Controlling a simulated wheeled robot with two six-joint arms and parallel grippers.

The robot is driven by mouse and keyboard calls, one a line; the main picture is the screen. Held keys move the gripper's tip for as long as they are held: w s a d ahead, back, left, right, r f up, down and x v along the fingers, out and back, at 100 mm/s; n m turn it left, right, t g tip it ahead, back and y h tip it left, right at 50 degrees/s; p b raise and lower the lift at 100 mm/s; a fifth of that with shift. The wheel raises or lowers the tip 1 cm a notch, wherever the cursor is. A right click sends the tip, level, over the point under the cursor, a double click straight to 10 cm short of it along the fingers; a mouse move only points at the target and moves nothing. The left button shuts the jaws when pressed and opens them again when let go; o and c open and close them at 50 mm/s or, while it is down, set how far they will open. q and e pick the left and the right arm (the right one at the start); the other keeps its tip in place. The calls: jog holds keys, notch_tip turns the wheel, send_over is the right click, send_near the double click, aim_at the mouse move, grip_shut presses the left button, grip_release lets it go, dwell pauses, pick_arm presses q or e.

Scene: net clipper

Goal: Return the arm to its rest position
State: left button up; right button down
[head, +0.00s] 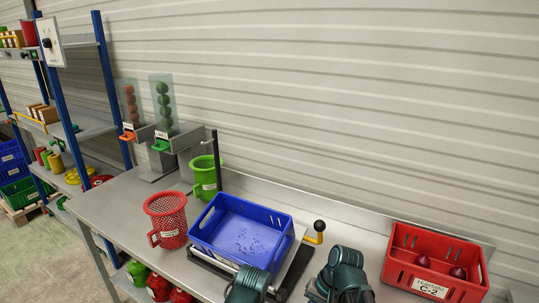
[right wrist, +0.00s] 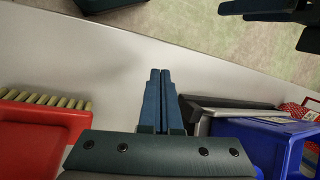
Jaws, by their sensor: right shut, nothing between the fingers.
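My right gripper (right wrist: 160,72) shows in the right wrist view with its two blue-grey fingers together and nothing between them. It is over the pale table surface (right wrist: 125,65), near the table's edge. In the head view, teal links of my arms show at the bottom, in front of the bench, and hide part of it. The fingers of my right gripper do not show there.
A blue crate (head: 246,229) stands mid-bench, right of a red mesh basket (head: 167,217) and a green one (head: 206,177). A yellow lever with a black knob (head: 319,227) stands beside it. A red crate (head: 400,271) labelled C-2 holds red items at right.

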jog(key=s+a+n+h, duration=0.1)
jog(key=s+a+f+n+h, duration=0.1)
jog(key=n+h, duration=0.1)
jog(key=s+a+n+h, duration=0.1)
jog(key=s+n, duration=0.1)
jog(key=shift+s+a+f, duration=0.1)
jog(key=shift+f, duration=0.2)
jog(key=shift+s+a+n+t+h, duration=0.15)
jog(key=shift+s+n+h, duration=0.05)
jog(key=shift+n+h, duration=0.35)
jog(key=shift+s+a+n+t+h, duration=0.1)
jog(key=shift+s+n+t+h, duration=0.1)
jog(key=shift+n+h, duration=0.35)
